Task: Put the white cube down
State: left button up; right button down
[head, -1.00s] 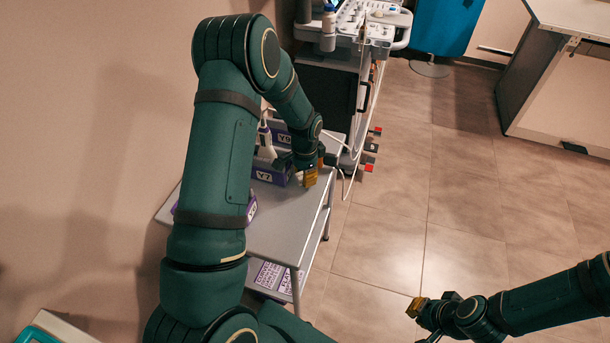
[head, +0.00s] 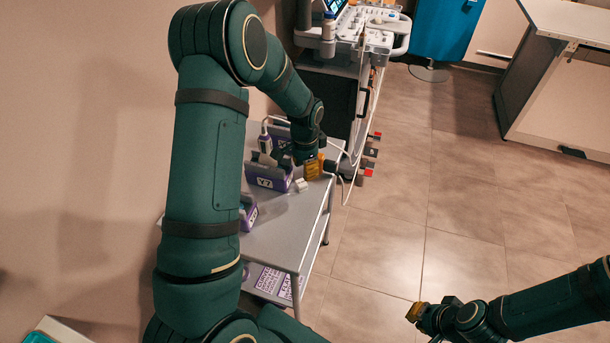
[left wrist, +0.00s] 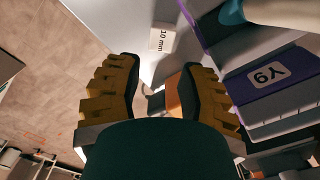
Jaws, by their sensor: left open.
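The white cube (head: 301,185) sits on the grey table top (head: 285,225), just right of the Y7 bin. In the left wrist view the cube (left wrist: 162,38) shows a "10 mm" label and lies beyond the fingertips, apart from them. My left gripper (head: 316,167) is just behind the cube over the table. Its yellow fingers (left wrist: 158,85) are spread, with the cube outside them. My right gripper (head: 416,312) is off to the lower right over the floor, and its finger gap cannot be made out.
The purple Y7 bin (head: 268,179) stands close left of the cube. Another purple bin (head: 248,214) is nearer, partly behind my left arm. A medical cart (head: 345,75) stands behind the table. The table's near right part is clear.

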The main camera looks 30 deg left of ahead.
aim_at(305, 181)
pick_arm(q)
notch_tip(305, 181, up, 6)
jog(key=s+d+f+n+h, duration=0.25)
jog(key=s+d+f, duration=0.35)
jog(key=d+f, duration=0.45)
jog(key=s+d+f+n, duration=0.2)
jog(key=s+d, duration=0.4)
jog(key=s+d+f+n+t+h, duration=0.1)
jog(key=s+d+f+n, duration=0.1)
jog(key=s+d, duration=0.3)
jog(key=shift+s+d+f+n+t+p, duration=0.3)
jog(key=shift+s+d+f+n+p, duration=0.1)
jog(key=shift+s+n, duration=0.35)
jog(key=shift+w, duration=0.1)
